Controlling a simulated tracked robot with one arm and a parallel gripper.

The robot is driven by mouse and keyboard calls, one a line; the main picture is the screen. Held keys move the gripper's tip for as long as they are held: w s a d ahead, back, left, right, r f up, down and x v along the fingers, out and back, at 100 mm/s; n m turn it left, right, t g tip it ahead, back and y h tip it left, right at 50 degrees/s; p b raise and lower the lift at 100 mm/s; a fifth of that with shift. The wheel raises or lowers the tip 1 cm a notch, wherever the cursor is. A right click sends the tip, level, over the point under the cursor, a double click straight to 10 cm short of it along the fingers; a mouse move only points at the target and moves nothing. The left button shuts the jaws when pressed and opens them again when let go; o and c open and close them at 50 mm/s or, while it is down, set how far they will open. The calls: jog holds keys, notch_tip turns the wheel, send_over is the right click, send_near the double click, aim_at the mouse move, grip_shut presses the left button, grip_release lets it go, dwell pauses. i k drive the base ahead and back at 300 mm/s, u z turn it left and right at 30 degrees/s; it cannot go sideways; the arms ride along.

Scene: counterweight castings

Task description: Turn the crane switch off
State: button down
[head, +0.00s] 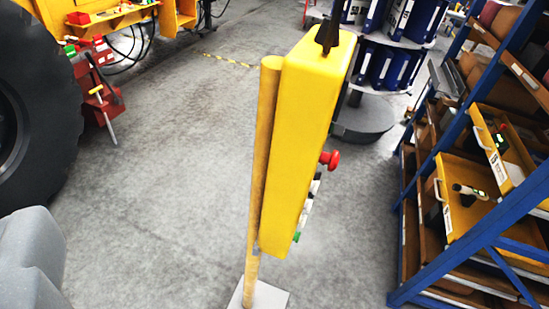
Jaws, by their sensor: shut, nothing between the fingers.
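A yellow control box (298,140), seen from its side, is mounted on a yellow post (263,160) in the middle of the view. A red mushroom-shaped knob (332,159) sticks out from its right-hand face. Lower on that face are small dark and white controls (308,204) and a green one (296,237). The face is seen nearly edge-on, so I cannot tell the setting of any switch. A dark tapered fitting (327,36) rises from the box's top. I see no gripper fingers in this view.
A blue rack (468,190) with yellow trays stands close on the right. A round carousel (368,118) with blue bins is behind the box. A large black tyre (35,100) is at left. Grey floor (165,190) is open left of the post, whose base plate (268,297) is pale.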

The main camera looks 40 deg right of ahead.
aim_at(339, 129)
jog(key=z, duration=1.05)
jog(key=k, duration=0.65)
jog(key=u, duration=0.1)
jog(key=i, duration=1.45)
jog(key=z, duration=0.65)
